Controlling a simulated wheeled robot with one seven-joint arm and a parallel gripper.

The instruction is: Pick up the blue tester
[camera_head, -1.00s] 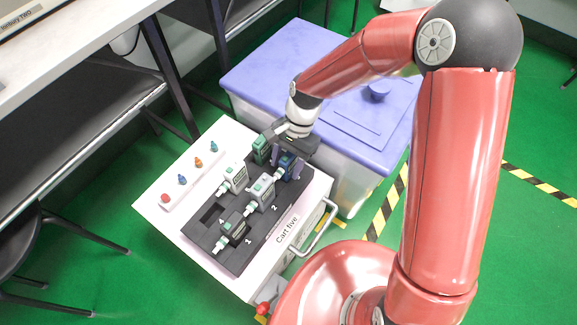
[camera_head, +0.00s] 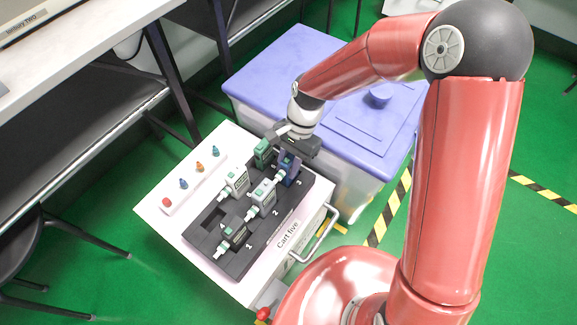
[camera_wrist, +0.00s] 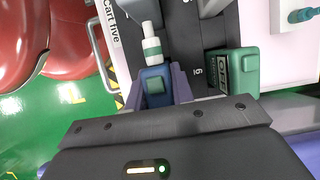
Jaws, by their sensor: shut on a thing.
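The blue tester (camera_head: 286,164) stands at the right end of the dark tray, near slot 3.
A green tester (camera_head: 263,152) stands close beside my gripper. Pale grey testers (camera_head: 263,194) (camera_head: 237,181) and a dark one (camera_head: 233,233) sit in the tray (camera_head: 243,262) on a white cart (camera_head: 160,232). A lilac-lidded bin (camera_head: 280,62) stands behind the cart.

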